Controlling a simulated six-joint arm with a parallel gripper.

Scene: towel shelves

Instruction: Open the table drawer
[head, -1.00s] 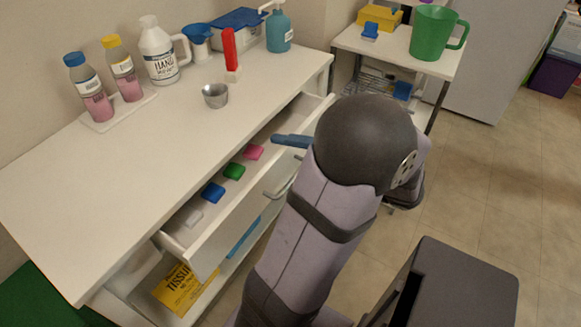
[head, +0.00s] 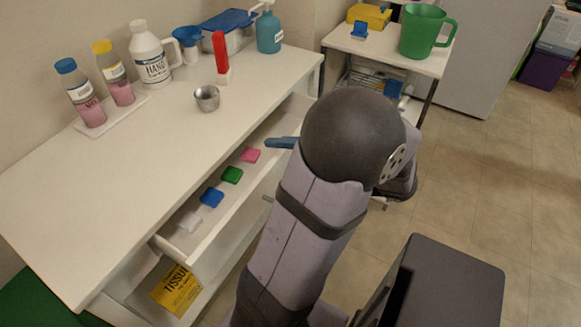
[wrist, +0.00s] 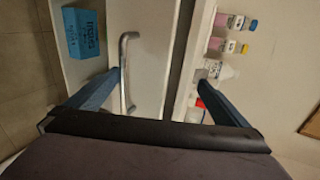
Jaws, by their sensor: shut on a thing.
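The white table (head: 100,190) has a wide drawer (head: 215,232), pulled out, with its inside showing. Several small coloured pads lie in it, including a green one (head: 231,175) and a blue one (head: 211,196). In the wrist view, the drawer front (wrist: 148,60) carries a metal bar handle (wrist: 126,75). My gripper (wrist: 160,78) is shut on the drawer front, with its blue fingers wide apart across the top of the front. One finger is beside the handle, the other on the tabletop side.
Bottles, a metal cup (head: 207,98) and a red-handled item (head: 221,52) stand on the tabletop. A yellow tissue box (head: 175,290) is on the shelf below. A side cart (head: 375,48) holds a green jug (head: 426,32).

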